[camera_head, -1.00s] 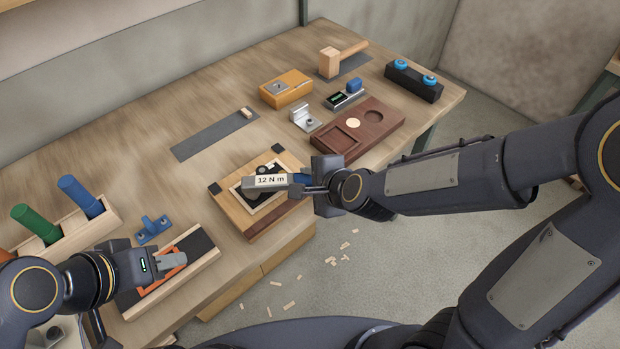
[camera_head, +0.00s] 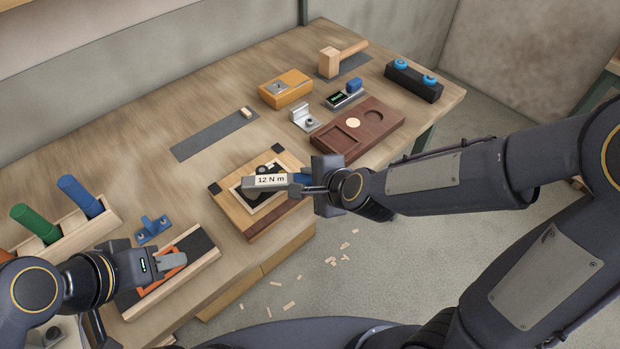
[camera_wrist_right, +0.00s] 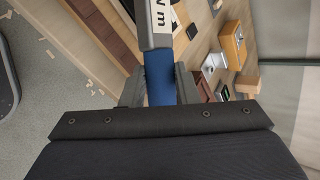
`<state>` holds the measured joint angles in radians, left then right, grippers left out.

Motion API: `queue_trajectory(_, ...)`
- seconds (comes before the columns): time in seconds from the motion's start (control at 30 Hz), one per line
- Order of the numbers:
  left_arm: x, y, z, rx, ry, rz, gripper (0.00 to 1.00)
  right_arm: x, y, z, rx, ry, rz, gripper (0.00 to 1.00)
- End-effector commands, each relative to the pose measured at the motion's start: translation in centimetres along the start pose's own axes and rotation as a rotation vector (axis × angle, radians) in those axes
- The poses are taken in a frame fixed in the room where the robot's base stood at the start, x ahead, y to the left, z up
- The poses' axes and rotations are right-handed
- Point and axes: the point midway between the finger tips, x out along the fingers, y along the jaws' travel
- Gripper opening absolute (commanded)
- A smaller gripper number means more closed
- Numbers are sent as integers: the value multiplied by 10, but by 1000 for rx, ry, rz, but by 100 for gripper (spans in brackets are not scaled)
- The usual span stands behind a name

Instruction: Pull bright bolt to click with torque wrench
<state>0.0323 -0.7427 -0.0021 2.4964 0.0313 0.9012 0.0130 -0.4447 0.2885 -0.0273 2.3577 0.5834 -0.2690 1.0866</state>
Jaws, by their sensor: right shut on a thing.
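The torque wrench (camera_head: 268,181) has a silver head end with a "12 N m" label and a blue handle (camera_wrist_right: 160,84). My right gripper (camera_head: 310,184) is shut on the blue handle. The wrench lies level over a wooden fixture board (camera_head: 236,213) that holds a dark part (camera_head: 262,170). The bright bolt is not distinguishable; the wrench covers part of the dark part. My left gripper (camera_head: 178,261) is over an orange-edged thing in a wooden tray (camera_head: 196,270), apart from the wrench. Whether its fingers are open or shut is unclear.
A dark wooden tray with recesses (camera_head: 385,130) and a metal bracket (camera_head: 305,117) stand behind the fixture. A rack with green and blue handles (camera_head: 90,231) and a small blue piece (camera_head: 153,228) are at left. Wood chips lie on the floor. The grey strip (camera_head: 208,138) is mostly clear.

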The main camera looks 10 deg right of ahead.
Motion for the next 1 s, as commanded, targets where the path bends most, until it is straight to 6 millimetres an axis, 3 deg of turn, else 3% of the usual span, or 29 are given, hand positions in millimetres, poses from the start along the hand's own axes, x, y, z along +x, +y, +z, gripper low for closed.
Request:
queue_trajectory(0.6, 18, -8, 9, 0, 0, 0, 36, 14, 14, -5, 0, -1, -3, 0)
queue_trajectory(1.0, -1, 0, 0, 0, 0, 0, 36, 2, 23, 6, 76, 83, -32, 0)
